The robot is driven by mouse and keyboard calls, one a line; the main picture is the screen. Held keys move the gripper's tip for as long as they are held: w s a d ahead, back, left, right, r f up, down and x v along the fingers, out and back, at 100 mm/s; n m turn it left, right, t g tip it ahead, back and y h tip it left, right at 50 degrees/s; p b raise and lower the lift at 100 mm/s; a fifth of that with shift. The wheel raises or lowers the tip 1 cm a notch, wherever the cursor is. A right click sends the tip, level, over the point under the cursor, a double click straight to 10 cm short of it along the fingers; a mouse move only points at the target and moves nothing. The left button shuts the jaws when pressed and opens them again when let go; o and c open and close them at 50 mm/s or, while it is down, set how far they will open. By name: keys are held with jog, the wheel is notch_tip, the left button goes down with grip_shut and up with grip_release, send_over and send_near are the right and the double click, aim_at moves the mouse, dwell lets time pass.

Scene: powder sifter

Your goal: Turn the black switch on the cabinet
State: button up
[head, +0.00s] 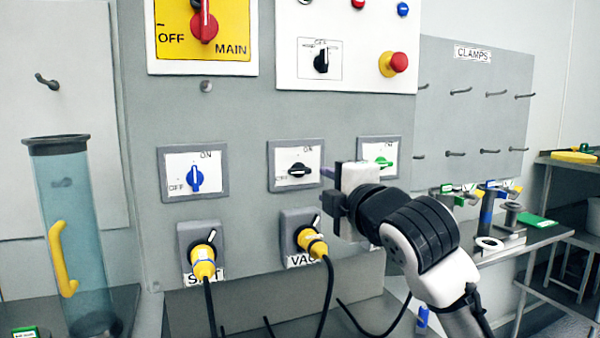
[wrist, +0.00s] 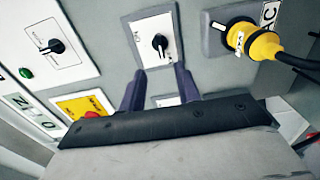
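The black switch (head: 300,169) sits on a white plate in a grey frame, in the middle of the cabinet's lower row. Its knob lies roughly level in the head view, with ON and OFF marks around it. In the wrist view the black switch (wrist: 160,44) is beyond the fingertips, in line with the gap between them. My gripper (head: 326,185) is just right of the switch in the head view. In the wrist view my gripper (wrist: 160,78) has its two dark fingers spread apart with nothing between them. It appears clear of the knob.
A blue switch (head: 195,179) is to the left and a green switch (head: 384,161) to the right. Yellow plugs (head: 203,262) with black cables stick out below. A second black knob (head: 320,60), a red stop button (head: 394,63) and the MAIN switch (head: 203,25) are above.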

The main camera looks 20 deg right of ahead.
aim_at(302, 172)
jog(key=w, duration=0.3)
jog(key=w+p, duration=0.1)
jog(key=w, duration=0.3)
jog(key=w+p, duration=0.1)
jog(key=w, duration=0.3)
jog(key=shift+a, duration=0.25)
grip_shut()
